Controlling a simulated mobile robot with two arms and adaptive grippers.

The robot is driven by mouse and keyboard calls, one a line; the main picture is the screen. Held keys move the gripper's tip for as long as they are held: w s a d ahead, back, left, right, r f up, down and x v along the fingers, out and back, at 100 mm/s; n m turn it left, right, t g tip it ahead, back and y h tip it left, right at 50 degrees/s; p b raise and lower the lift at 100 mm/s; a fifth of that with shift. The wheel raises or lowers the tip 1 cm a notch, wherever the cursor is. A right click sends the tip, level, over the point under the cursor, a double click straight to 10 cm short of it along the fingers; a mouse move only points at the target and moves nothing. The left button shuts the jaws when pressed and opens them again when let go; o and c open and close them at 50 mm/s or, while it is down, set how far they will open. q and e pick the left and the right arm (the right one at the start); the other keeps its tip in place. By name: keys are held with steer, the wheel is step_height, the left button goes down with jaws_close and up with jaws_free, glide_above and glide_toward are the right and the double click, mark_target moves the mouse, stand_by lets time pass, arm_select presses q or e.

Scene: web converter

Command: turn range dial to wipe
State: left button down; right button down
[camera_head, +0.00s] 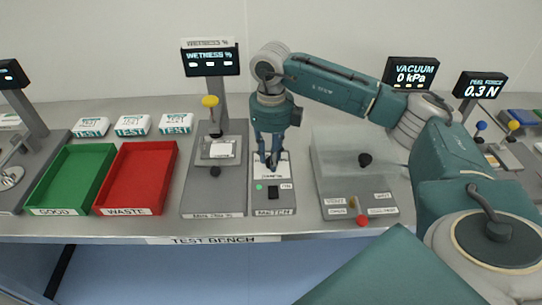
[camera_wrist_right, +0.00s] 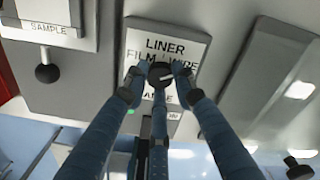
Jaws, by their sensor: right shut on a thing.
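The range dial (camera_wrist_right: 161,73) is a small dark round knob on a white plate marked LINER, FILM and WIPE. My right gripper (camera_head: 271,163) reaches down from above onto the plate (camera_head: 284,171) of the unit labelled MATCH. In the right wrist view, the right gripper's fingers (camera_wrist_right: 162,86) close around the dial from both sides, with a third finger in front of it. A pale line shows on the dial's face; I cannot tell for sure which word it points to. The fingers hide the dial in the head view. My left gripper is not in view.
Left of the MATCH unit stands the wetness tester (camera_head: 203,197) with its display (camera_head: 210,61). A red waste tray (camera_head: 172,163) and green good tray (camera_head: 113,157) lie further left.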

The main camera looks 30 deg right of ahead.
steer(key=c, duration=1.4)
jaws_free()
steer(key=shift+s+d, duration=0.1)
steer(key=shift+r, duration=0.3)
step_height(320, 180, up, 12)
steer(key=shift+f, duration=0.25)
